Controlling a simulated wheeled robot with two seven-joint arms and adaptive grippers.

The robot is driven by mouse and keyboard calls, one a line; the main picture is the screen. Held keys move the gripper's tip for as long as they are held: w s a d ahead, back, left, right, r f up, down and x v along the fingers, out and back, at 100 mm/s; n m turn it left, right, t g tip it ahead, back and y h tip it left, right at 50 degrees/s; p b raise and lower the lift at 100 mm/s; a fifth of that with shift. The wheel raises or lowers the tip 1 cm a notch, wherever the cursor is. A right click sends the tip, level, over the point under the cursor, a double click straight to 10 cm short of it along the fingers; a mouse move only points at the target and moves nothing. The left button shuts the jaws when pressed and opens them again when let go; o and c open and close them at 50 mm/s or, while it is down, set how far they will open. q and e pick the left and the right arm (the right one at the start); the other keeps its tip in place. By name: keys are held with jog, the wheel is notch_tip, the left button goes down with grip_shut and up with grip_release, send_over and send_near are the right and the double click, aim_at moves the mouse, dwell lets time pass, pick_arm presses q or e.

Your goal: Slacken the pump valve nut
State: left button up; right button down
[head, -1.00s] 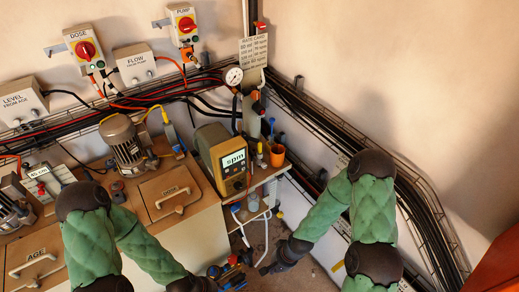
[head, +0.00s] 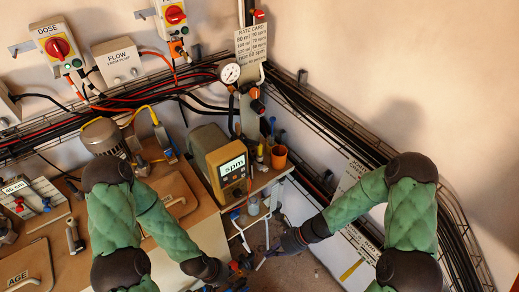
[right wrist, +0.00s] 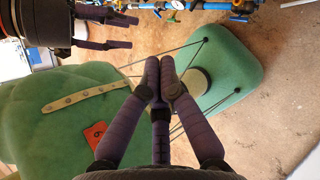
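The dosing pump (head: 222,160) is a yellow and grey box with an "spm" display on a small stand at the centre of the head view. I cannot single out its valve nut. My right gripper (head: 271,254) is below and right of the pump. In the right wrist view its purple fingers (right wrist: 160,78) come together at the tips, with nothing visible between them. My left gripper (head: 228,275) is low in the head view, below the pump and partly lost among blue and red fittings. Two of its fingers (right wrist: 108,31) show in the right wrist view; their grip is unclear.
An orange cup (head: 279,157) and small bottles stand right of the pump. A gauge (head: 230,73) and rate card (head: 251,41) are behind it. Blue pipe fittings (right wrist: 220,6) cross the top of the right wrist view. A cable tray runs along the wall.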

jog(key=w+a+r+m+t+y, duration=0.1)
jog(key=w+r+m+t+y, duration=0.4)
jog(key=w+r+m, duration=0.65)
jog(key=m+t, duration=0.7)
jog(key=t, duration=0.1)
send_near(247, 140)
jog(key=shift+n, duration=0.35)
jog(key=a, duration=0.1)
jog(key=w+a+f+b, duration=0.1)
jog(key=a, duration=0.1)
jog(key=a+b, duration=0.1)
jog(key=shift+w+a+f, duration=0.2)
jog(key=shift+w+a, duration=0.15)
jog(key=shift+a, duration=0.05)
pick_arm(q)
jog(key=shift+w+f, duration=0.15)
jog(key=shift+f, duration=0.75)
pick_arm(e)
jog(key=shift+d, duration=0.15)
